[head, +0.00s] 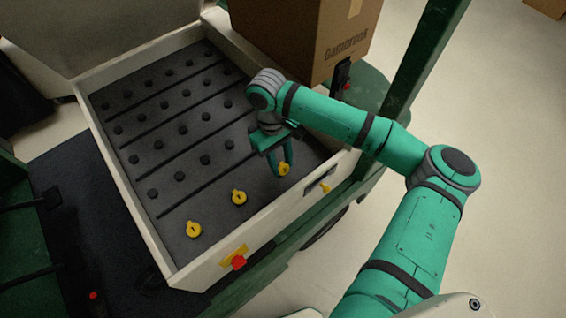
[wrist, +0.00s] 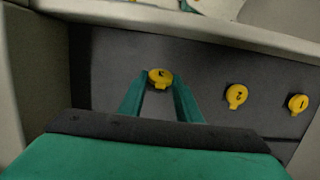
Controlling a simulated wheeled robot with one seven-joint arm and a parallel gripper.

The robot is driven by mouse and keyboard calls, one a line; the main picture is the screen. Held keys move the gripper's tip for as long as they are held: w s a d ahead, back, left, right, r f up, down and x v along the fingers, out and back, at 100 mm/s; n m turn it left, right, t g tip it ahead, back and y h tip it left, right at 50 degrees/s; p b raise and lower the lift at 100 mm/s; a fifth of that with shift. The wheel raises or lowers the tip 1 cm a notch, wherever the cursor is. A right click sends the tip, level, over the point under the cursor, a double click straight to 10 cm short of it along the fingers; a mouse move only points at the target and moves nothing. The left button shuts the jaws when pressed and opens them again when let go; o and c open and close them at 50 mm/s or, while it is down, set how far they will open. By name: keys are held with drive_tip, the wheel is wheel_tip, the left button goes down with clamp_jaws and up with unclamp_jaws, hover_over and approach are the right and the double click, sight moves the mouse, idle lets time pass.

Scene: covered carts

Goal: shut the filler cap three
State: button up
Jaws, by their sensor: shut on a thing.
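Three yellow filler caps stand in a row near the front edge of the dark panel. The cap at the right end of the row (head: 284,169) is between the fingers of my gripper (head: 281,165). It also shows in the wrist view (wrist: 160,76), where its mark is hard to read. The gripper is shut on this cap, which is still at the panel. The middle cap (head: 239,197), marked like a 2 in the wrist view (wrist: 236,95), and the left cap (head: 194,229), marked like a 1 there (wrist: 298,103), are untouched.
A pale raised rim (head: 218,262) surrounds the panel (head: 170,215), with several black knobs in rows behind the caps. A red knob (head: 238,262) and a yellow part (head: 325,187) sit on the front rim. A cardboard box (head: 290,40) and green post (head: 425,50) stand behind.

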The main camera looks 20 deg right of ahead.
drive_tip(key=g, duration=0.1)
drive_tip(key=w+g+h, duration=0.1)
drive_tip(key=g, duration=0.1)
drive_tip(key=f+g, duration=0.1)
drive_tip(key=shift+w+a+h, duration=0.25)
drive_tip(key=shift+w+h, duration=0.05)
drive_tip(key=shift+w, duration=0.1)
drive_tip(key=shift+w+a+f+g+h, duration=0.1)
drive_tip(key=shift+w+f+g+h, duration=0.1)
drive_tip(key=shift+g, duration=0.5)
drive_tip(key=shift+w+a+f+g+h, duration=0.1)
drive_tip(key=shift+f+g+h, duration=0.1)
drive_tip(key=shift+g, duration=0.5)
drive_tip(key=shift+w+f+g+h, duration=0.15)
drive_tip(key=shift+f+g+h, duration=0.05)
drive_tip(key=shift+g, duration=0.5)
drive_tip(key=shift+w, duration=0.1)
drive_tip(key=shift+d+f, duration=0.1)
drive_tip(key=o, duration=1.1)
drive_tip(key=shift+c, duration=0.2)
drive_tip(key=v, duration=1)
drive_tip(key=shift+w+a, duration=0.25)
drive_tip(key=shift+a, duration=0.1)
